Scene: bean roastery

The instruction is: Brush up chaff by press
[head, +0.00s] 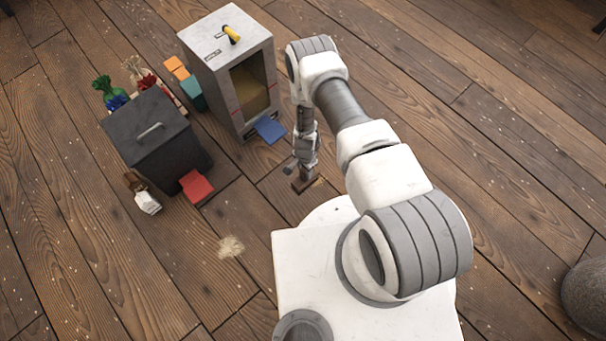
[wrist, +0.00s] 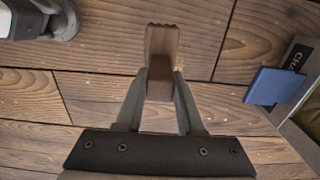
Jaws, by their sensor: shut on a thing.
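My gripper (head: 301,170) is low over the floor, in front of the grey cabinet. Its two fingers are shut on a brown wooden brush (wrist: 162,48), which also shows in the head view (head: 304,185) at or just above the boards. I cannot tell whether it touches the floor. A pale, loose patch of chaff (head: 230,247) lies on the floor to the lower left, apart from the brush. The grey cabinet (head: 218,72) has an open front, a blue pedal (head: 270,130) and a partly visible label starting "CHA" in the wrist view.
A black lidded bin (head: 155,145) with a red pedal (head: 196,186) stands left of the cabinet. A small white-and-brown item (head: 147,202) lies before it. Colourful sacks (head: 108,93) and orange and teal blocks (head: 180,75) stand behind. The floor around the chaff is clear.

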